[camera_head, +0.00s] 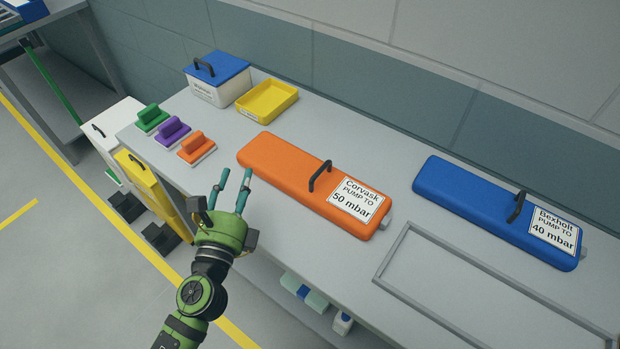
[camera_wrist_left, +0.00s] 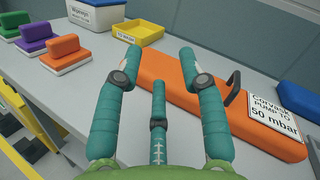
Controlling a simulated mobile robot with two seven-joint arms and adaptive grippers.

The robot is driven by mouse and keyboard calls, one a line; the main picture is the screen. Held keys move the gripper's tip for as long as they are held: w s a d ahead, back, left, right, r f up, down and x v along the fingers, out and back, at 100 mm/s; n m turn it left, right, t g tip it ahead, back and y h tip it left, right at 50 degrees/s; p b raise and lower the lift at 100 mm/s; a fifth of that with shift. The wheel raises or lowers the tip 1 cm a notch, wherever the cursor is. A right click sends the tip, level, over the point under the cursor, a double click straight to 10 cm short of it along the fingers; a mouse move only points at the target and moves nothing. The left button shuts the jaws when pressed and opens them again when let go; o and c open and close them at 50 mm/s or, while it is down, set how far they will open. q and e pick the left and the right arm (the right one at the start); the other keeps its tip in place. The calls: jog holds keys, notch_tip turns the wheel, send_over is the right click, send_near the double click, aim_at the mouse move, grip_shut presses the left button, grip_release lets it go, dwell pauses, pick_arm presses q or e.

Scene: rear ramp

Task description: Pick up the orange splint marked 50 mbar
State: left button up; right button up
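The orange splint (camera_head: 285,170) lies flat on the grey bench, with a black handle (camera_head: 320,176) at its middle and a white label reading "Corvask pump to 50 mbar" (camera_head: 355,203). The handle is to the right of the fingers. My right gripper is not in view.
A blue splint (camera_head: 465,205) marked 40 mbar lies to the right, behind a grey frame (camera_head: 440,265). A yellow tray (camera_head: 267,100), a blue-lidded box (camera_head: 217,80) and green, purple and orange handled blocks (camera_head: 197,148) stand at left. Bare bench surrounds the orange splint.

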aim_at(312, 178)
pick_arm(q)
jog(key=d+f+m+g+h, duration=0.1)
jog(key=d+m+h, duration=0.1)
jog(key=m, duration=0.3)
jog(key=s+d+f+m+g+h, duration=0.1)
jog(key=d+m+h, duration=0.2)
jog(key=d+m, duration=0.1)
jog(key=d+f+m+g+h, duration=0.2)
jog(key=d+m+h, duration=0.1)
jog(key=m, duration=0.3)
jog(key=shift+s+d+m, duration=0.3)
jog(key=shift+d, duration=0.15)
jog(key=shift+w+d, duration=0.15)
jog(key=shift+d, duration=0.15)
jog(key=p+x, duration=0.1)
jog(key=x, duration=0.5)
jog(key=shift+w, duration=0.2)
grip_shut()
jog(key=shift+r, duration=0.1)
